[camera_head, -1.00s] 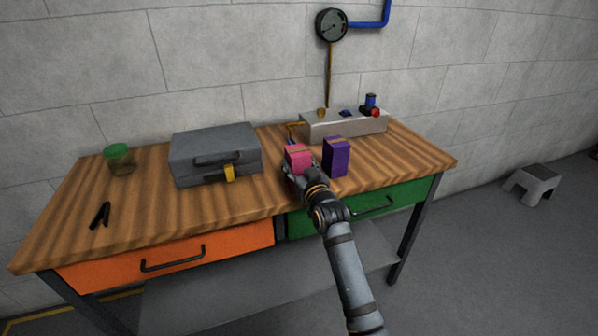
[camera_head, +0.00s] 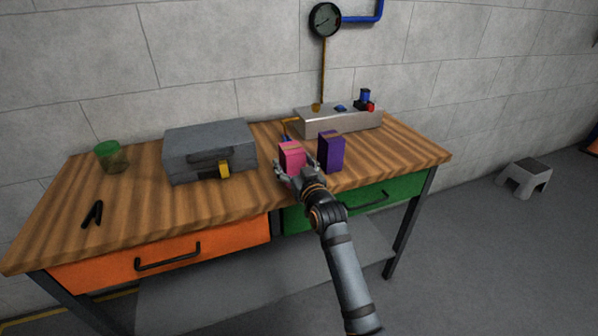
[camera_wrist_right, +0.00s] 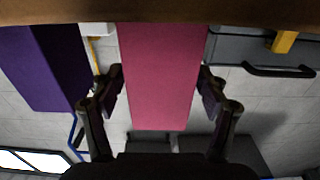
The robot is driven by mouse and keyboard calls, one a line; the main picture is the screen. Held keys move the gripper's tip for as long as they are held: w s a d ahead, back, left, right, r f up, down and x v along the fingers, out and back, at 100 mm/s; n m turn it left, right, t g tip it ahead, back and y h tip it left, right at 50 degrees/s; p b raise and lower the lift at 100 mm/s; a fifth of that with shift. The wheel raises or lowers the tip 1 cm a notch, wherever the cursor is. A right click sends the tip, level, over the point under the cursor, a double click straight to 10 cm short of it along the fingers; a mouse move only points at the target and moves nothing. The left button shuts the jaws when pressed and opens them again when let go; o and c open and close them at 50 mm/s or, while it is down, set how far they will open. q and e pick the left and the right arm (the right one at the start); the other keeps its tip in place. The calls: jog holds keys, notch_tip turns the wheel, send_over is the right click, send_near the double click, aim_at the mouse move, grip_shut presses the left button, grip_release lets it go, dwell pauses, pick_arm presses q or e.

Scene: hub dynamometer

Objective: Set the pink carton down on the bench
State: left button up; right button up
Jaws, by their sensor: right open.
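The pink carton (camera_head: 291,156) stands upright on the wooden bench (camera_head: 237,199), between the grey case and the purple carton. In the right wrist view the pink carton (camera_wrist_right: 160,80) shows between the two fingers, with a gap on each side. My right gripper (camera_head: 295,170) is open around the carton, close to the bench's front edge; it also shows in the right wrist view (camera_wrist_right: 160,85). The carton's lower part is partly hidden by the gripper in the head view. My left gripper is not in view.
A purple carton (camera_head: 330,152) stands just right of the gripper. A grey case (camera_head: 210,150) with a yellow latch is to the left. A light box with controls (camera_head: 337,120) is behind.

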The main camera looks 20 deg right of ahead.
jog(key=s, duration=1.1)
jog(key=shift+d, duration=0.2)
